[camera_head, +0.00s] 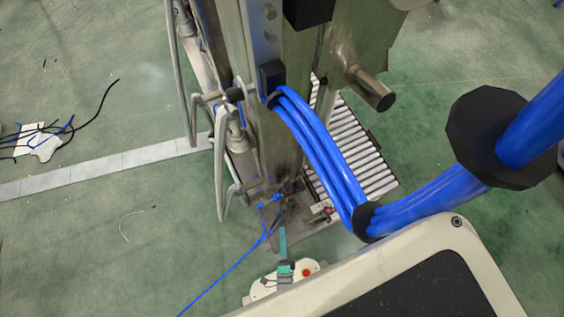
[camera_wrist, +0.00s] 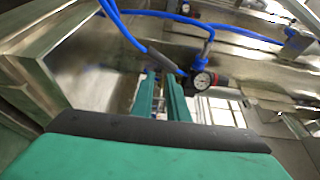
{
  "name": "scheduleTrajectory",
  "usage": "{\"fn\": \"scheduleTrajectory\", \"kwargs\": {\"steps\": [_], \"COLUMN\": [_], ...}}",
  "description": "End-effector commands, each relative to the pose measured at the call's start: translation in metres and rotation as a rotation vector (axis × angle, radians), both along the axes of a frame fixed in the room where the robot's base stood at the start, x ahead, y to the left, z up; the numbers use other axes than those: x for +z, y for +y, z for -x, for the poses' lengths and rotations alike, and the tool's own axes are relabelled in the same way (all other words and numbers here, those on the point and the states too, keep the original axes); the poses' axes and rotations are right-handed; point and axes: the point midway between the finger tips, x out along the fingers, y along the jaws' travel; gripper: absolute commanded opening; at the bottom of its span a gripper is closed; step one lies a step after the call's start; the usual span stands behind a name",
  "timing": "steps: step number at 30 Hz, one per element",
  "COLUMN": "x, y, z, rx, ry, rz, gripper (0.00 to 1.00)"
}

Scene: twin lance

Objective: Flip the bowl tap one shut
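My gripper (camera_wrist: 161,77) shows in the wrist view as two teal fingers with a narrow gap between them, and I see nothing held. It points at metalwork with blue hoses. A dark-sleeved blue hose end (camera_wrist: 165,61) lies just beyond the fingertips; touching or apart, I cannot tell. A round white gauge (camera_wrist: 203,80) with a red and black part beside it sits to the right. In the head view, my gripper (camera_head: 282,230) is low in the middle, below small blue fittings (camera_head: 277,198) at the machine's foot. I cannot pick out the bowl tap for certain.
A tall metal column (camera_head: 270,130) stands in the middle, with bent grey pipes (camera_head: 221,160) on its left and a roller conveyor (camera_head: 350,160) behind it on the right. A blue hose (camera_head: 225,277) trails across the floor. The green floor at left is mostly clear, with loose cables (camera_head: 75,128).

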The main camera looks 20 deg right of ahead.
Motion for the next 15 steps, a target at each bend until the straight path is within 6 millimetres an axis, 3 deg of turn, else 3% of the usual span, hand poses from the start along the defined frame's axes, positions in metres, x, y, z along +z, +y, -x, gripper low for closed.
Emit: {"fn": "scheduleTrajectory", "kwargs": {"steps": [8, 15], "x": [-0.001, -0.001], "y": [-0.01, -0.024], "z": [-0.014, -0.053], "rx": [-0.013, -0.01], "ry": [-0.019, -0.019], "rz": [-0.013, -0.013], "gripper": [0.14, 0.14]}}
